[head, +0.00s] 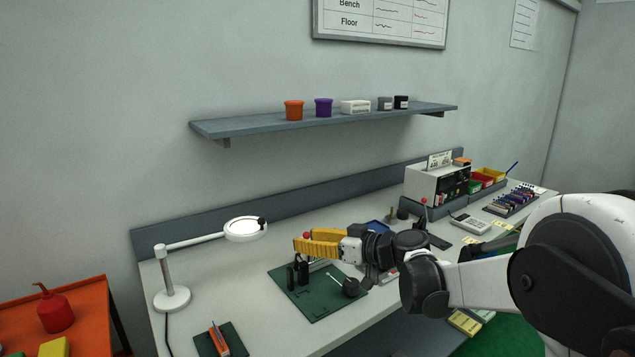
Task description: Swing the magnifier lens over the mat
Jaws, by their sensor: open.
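The magnifier lens (245,229) is a round white disc in a ring with a dark knob at its right edge. It hangs on a white arm (195,242) from a post on a round base (172,299) at the bench's left end. The lens is over bare bench, behind and left of the green mat (325,309). My gripper (299,244), with yellow fingers, reaches in from the right above the mat's back edge. It is right of the lens, apart from it, and appears empty. It partly hides the mat's back part and items there.
Dark upright parts (297,272) and a round dark piece (350,287) stand on the mat. A small dark mat with an orange tool (219,340) lies front left. A shelf (330,118) with jars hangs above. Bare bench lies between lens and mat.

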